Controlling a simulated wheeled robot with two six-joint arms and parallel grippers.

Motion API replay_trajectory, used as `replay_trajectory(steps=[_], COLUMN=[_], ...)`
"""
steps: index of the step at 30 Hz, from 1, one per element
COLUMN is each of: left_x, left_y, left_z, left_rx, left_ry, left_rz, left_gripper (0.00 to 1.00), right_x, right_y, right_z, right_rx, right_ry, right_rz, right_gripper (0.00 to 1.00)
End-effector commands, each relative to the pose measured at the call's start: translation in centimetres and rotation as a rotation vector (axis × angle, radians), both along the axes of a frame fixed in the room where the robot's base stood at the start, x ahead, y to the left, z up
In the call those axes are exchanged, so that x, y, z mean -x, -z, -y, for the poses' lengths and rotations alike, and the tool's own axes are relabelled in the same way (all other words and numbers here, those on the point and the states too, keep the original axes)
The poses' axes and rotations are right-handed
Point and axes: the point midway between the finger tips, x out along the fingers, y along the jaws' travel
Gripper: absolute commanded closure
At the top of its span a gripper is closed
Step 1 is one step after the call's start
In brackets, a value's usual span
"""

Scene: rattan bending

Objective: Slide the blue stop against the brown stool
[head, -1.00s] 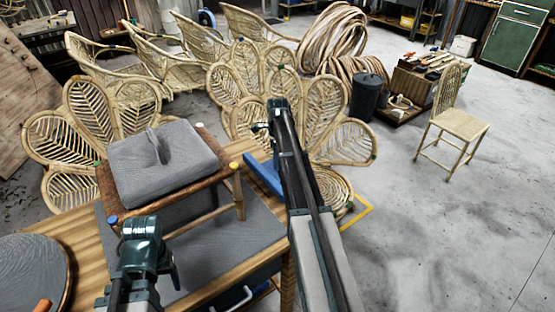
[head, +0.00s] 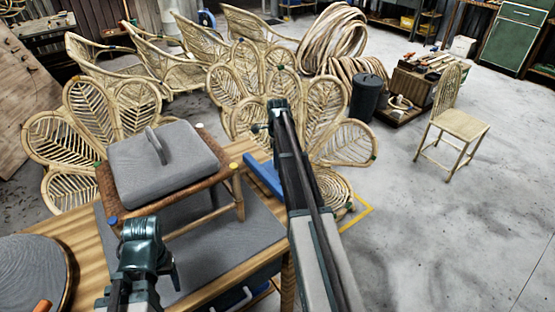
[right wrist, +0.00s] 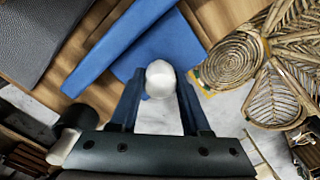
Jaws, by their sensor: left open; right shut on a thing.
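The blue stop (head: 262,174) lies at the right edge of the wooden bench, right of the brown stool (head: 112,187). A gap shows between it and the stool's near right leg (head: 238,196). The stool stands upright with a grey handled block (head: 175,178) on its seat. In the right wrist view, my right gripper (right wrist: 159,90) is shut on a white round knob (right wrist: 159,77) at the edge of the blue stop (right wrist: 160,50). In the head view, its fingers are hidden behind my right arm. My left gripper (head: 145,245) is open, in front of the stool; its fingertips are unclear.
A grey mat (head: 235,238) covers the bench (head: 85,232) under the stool. A round grey-topped piece (head: 30,272) is at the lower left. Rattan petal chairs (head: 100,120) stand close behind the bench. Open floor (head: 440,220) lies to the right.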

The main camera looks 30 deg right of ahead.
Motion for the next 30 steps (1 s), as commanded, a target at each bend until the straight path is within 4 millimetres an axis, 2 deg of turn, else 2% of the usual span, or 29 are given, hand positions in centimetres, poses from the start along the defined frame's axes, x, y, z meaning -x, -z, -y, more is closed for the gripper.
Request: replay_trajectory(steps=[16,19,24,27,30], left_x=[0.0,0.0,0.0,0.0,0.0], left_y=[0.0,0.0,0.0,0.0,0.0], left_z=[0.0,0.0,0.0,0.0,0.0], left_rx=[0.000,0.000,0.000,0.000,0.000], left_ry=[0.000,0.000,0.000,0.000,0.000], left_rz=[0.000,0.000,0.000,0.000,0.000], left_gripper=[0.33,0.33,0.33,0.33,0.33], right_x=[0.0,0.3,0.6,0.7,0.8], right_y=[0.0,0.0,0.0,0.0,0.0], right_z=[-0.3,-1.9,-6.2,-8.0,-9.0], right_rx=[0.000,-0.001,-0.001,-0.001,-0.001], right_ry=[-0.001,-0.003,-0.005,-0.004,-0.003], right_rz=[0.000,0.001,0.000,0.000,0.000], right_gripper=[1.00,1.00,1.00,1.00,1.00])
